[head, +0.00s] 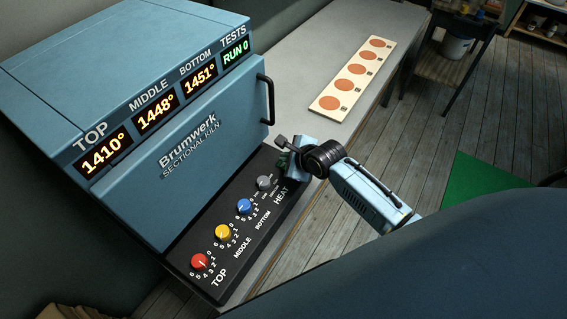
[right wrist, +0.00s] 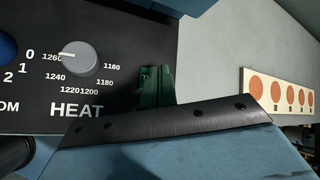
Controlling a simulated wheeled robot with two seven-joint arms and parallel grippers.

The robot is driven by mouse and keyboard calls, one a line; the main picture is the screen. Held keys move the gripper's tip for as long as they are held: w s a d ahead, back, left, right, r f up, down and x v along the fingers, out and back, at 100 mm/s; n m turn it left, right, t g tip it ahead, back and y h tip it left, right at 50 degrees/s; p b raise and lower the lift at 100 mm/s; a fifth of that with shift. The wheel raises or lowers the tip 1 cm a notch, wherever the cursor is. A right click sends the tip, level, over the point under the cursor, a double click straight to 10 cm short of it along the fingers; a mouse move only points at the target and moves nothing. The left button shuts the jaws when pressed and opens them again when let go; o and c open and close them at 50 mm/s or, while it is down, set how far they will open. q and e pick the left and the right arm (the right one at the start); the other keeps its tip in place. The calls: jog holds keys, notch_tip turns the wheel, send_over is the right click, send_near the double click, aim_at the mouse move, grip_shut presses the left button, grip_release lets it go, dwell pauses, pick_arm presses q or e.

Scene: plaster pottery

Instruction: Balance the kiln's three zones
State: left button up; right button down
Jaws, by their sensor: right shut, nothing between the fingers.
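The blue kiln (head: 190,150) shows TOP 1410°, MIDDLE 1448°, BOTTOM 1451° and TESTS RUN 0 on its displays. On its black panel are a red TOP knob (head: 199,262), a yellow MIDDLE knob (head: 222,232), a blue BOTTOM knob (head: 244,206) and a grey HEAT knob (head: 265,183). In the right wrist view the HEAT knob (right wrist: 80,58) has its white mark toward 1260. My right gripper (head: 284,157) is shut and empty, beyond the HEAT knob; its green fingers (right wrist: 157,86) show right of that knob, apart from it. My left gripper is out of view.
A cream strip with several orange discs (head: 356,71) lies on the grey bench (head: 310,50) right of the kiln. The kiln's black door handle (head: 268,98) sticks out near my right gripper.

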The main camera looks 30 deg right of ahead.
jog(key=shift+f, duration=0.1)
dwell(0.3)
jog(key=shift+f, duration=0.35)
jog(key=shift+f, duration=0.35)
dwell(0.6)
jog(key=shift+r+p, duration=0.8)
jog(key=shift+p, duration=0.3)
